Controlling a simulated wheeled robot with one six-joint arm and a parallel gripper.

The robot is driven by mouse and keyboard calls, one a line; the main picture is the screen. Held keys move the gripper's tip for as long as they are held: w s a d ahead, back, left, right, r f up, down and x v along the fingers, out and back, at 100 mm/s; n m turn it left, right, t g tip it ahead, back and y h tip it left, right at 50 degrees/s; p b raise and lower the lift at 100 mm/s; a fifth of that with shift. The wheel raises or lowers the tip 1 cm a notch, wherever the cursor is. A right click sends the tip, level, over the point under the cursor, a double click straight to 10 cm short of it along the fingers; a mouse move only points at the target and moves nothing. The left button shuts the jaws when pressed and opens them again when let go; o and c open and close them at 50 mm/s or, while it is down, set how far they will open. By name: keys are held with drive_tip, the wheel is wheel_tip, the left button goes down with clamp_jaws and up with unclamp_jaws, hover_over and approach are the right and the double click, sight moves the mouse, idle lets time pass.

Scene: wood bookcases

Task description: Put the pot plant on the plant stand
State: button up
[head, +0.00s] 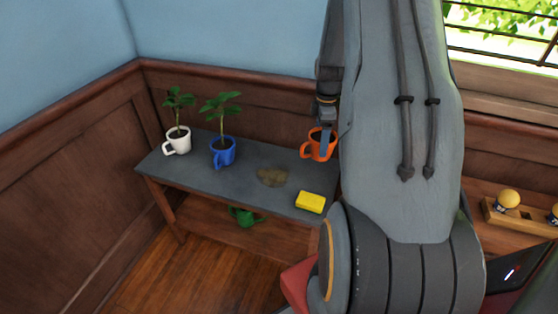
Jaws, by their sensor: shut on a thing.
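The plant stand (195,168) has a grey top and a lower wooden shelf, and stands against the panelled wall. A white mug-shaped pot with a plant (177,141) and a blue one with a plant (222,151) stand upright on its left part. My gripper (322,137) points down at the stand's right end, shut on an orange mug-shaped pot (311,149). The orange pot looks upright, at or just above the top; I cannot tell whether it touches. No leaves show above it; my gripper and arm cover part of it.
A brown stain (272,177) and a yellow sponge (310,202) are on the grey top. A green watering can (243,217) is on the lower shelf. At the right, a wooden holder (525,217) carries round yellow-topped items. My arm hides the area between.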

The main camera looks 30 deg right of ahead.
wheel_tip(320, 180, down, 5)
drive_tip(key=shift+s+d+r+p, duration=0.1)
drive_tip(key=shift+r+p, duration=0.1)
drive_tip(key=shift+p, duration=0.35)
drive_tip(key=shift+f+p, duration=0.45)
drive_tip(key=shift+f, duration=2.15)
drive_tip(key=shift+f, duration=0.1)
drive_tip(key=o, duration=1.6)
